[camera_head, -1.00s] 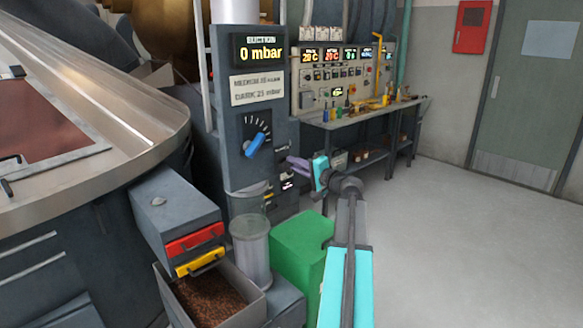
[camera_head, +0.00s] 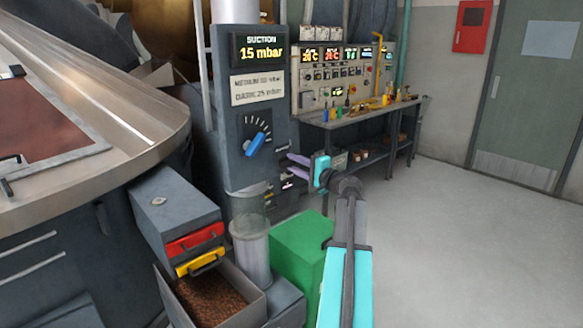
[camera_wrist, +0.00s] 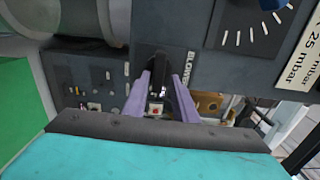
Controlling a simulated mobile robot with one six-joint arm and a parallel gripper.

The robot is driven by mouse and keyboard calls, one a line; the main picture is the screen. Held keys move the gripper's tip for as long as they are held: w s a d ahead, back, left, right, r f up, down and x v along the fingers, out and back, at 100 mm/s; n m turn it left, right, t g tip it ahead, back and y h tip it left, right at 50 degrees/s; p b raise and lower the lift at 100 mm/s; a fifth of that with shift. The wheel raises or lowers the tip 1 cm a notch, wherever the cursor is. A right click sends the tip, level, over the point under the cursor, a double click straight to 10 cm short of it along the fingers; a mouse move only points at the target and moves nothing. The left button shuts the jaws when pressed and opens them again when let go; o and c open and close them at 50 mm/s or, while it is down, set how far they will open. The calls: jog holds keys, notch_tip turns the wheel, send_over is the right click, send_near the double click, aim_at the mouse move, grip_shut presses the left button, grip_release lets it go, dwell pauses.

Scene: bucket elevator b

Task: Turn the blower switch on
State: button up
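The blower switch (camera_wrist: 158,66) is a dark lever on a grey panel beside the label "BLOWER" in the wrist view. Its exact position is hard to read. My gripper (camera_wrist: 160,80) has two purple fingers, spread apart, one on each side of the switch; I cannot tell whether they touch it. In the head view, my gripper (camera_head: 292,164) is at the right side of the grey column (camera_head: 232,130), with its fingers apart. The suction display (camera_head: 260,50) on the column reads 15 mbar.
A blue dial knob (camera_head: 257,145) sits on the column left of my gripper. Below are a green box (camera_head: 302,248), a metal canister (camera_head: 252,250) and a drawer box with red and yellow handles (camera_head: 195,240). A workbench (camera_head: 365,115) stands behind. The floor to the right is clear.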

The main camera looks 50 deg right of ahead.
jog(key=shift+o, duration=0.3)
jog(key=shift+s+f, duration=0.2)
jog(key=s+a+b, duration=0.1)
jog(key=s+b, duration=0.1)
jog(key=s, duration=1.1)
jog(key=shift+s+b, duration=0.3)
jog(key=shift+b, duration=0.05)
